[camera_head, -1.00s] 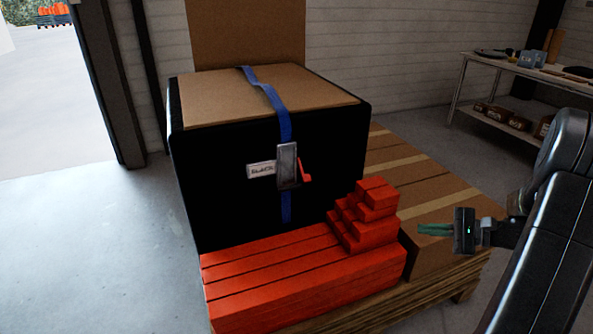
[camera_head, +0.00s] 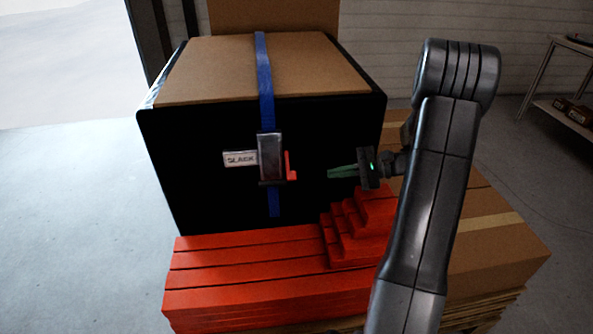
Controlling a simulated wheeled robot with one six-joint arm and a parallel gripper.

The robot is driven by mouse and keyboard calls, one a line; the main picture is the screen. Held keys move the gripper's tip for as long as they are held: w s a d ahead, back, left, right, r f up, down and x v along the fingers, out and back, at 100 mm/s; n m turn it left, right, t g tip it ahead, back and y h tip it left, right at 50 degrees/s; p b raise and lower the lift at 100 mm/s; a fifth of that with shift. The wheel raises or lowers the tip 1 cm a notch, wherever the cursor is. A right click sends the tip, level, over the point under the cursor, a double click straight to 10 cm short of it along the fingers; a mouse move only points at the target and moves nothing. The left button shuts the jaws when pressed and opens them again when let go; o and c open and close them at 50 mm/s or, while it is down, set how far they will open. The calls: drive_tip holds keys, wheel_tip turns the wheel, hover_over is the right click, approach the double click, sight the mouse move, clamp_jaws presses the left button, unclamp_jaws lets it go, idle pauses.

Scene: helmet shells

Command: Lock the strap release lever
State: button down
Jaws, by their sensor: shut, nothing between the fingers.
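The strap release lever is the small red L-shaped piece (camera_head: 291,168) on the right side of the grey metal buckle (camera_head: 269,157). The buckle sits on the front of the black box (camera_head: 200,135). The blue strap (camera_head: 265,85) runs over the box top and down through the buckle. A white tag reading "SLACK" (camera_head: 240,158) is left of the buckle. My gripper (camera_head: 331,173) is shut and empty, its green fingers pointing left toward the lever. It is right of the lever, at about its height in the picture, with a gap between them.
Red stepped blocks (camera_head: 352,232) stand below my gripper, and long red slabs (camera_head: 240,278) lie in front of the box. Brown cartons (camera_head: 480,225) are on the right, partly behind my arm. A shelf table (camera_head: 570,80) stands far right. Open floor lies at left.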

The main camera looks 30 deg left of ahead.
idle(0.4)
drive_tip(key=b+x, duration=0.1)
drive_tip(key=x, duration=0.9)
drive_tip(key=shift+s+r, duration=0.1)
drive_tip(key=shift+r, duration=0.05)
drive_tip(key=shift+s+d+r+p, duration=0.1)
drive_tip(key=shift+d+p, duration=0.05)
drive_tip(key=shift+p, duration=0.35)
drive_tip(key=shift+r+m+p, duration=0.15)
drive_tip(key=shift+m+p, duration=0.25)
drive_tip(key=r+m+p, duration=0.1)
drive_tip(key=p, duration=0.1)
drive_tip(key=s+d+m+g+h+p, duration=0.1)
drive_tip(key=p, duration=0.2)
drive_tip(key=r+m+h+p, duration=0.1)
drive_tip(key=p, duration=0.2)
drive_tip(key=shift+s+d+r+g, duration=0.15)
drive_tip(key=shift+s+r+g, duration=0.1)
drive_tip(key=shift+r+g, duration=0.05)
drive_tip(key=shift+r, duration=0.1)
